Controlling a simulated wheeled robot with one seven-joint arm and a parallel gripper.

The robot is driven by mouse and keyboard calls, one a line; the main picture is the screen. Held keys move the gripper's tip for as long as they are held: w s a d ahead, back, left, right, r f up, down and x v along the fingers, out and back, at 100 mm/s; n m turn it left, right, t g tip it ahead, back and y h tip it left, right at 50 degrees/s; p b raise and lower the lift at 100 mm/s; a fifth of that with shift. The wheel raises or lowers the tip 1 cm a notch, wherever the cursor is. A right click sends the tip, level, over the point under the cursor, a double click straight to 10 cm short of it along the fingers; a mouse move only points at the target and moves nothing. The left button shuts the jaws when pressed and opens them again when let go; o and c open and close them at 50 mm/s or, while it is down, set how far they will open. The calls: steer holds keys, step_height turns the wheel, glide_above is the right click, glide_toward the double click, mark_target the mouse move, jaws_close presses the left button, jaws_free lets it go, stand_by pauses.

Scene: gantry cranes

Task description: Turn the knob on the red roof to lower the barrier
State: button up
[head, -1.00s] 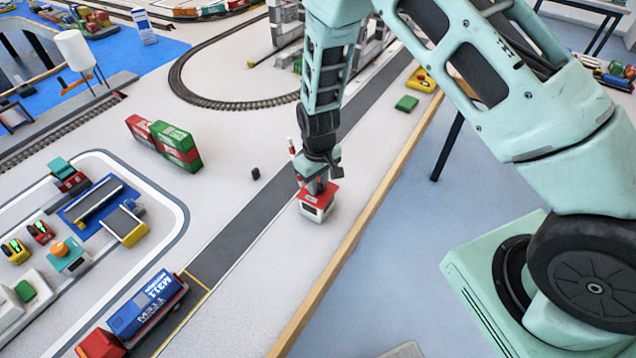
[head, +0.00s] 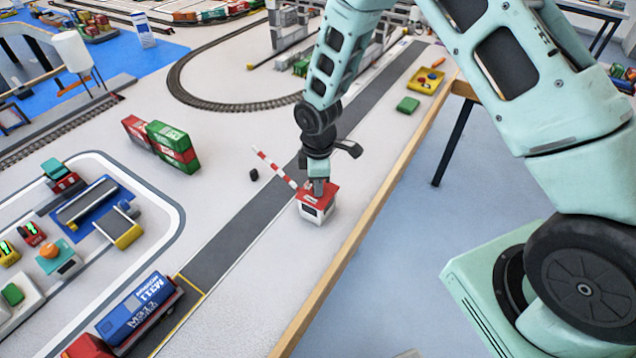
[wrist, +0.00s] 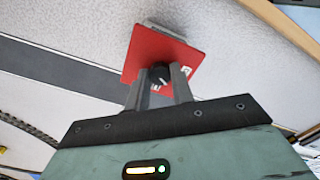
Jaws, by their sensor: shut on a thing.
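The small white booth with a red roof (head: 328,192) stands beside the grey road, near the table's wooden edge. The red roof (wrist: 178,52) also shows in the wrist view, with a black knob (wrist: 159,73) on it. My gripper (wrist: 160,85) points down over the roof, its two fingers shut on the knob, one on each side. In the head view my gripper (head: 318,185) hides the knob. The red-and-white striped barrier (head: 274,168) slants up and left from the booth over the road, partly raised.
A blue container truck (head: 140,308) stands on the road at the lower left. A small black object (head: 254,174) lies left of the road. Red and green containers (head: 165,145) stand farther left. A yellow tray (head: 428,80) and green block (head: 408,104) lie up the table.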

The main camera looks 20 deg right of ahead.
steer(key=shift+w+n, duration=0.1)
steer(key=shift+n, duration=1.5)
steer(key=o, duration=1)
steer(key=shift+r, duration=0.15)
step_height(320, 180, up, 17)
steer(key=shift+r+b, duration=0.1)
steer(key=shift+b, duration=0.8)
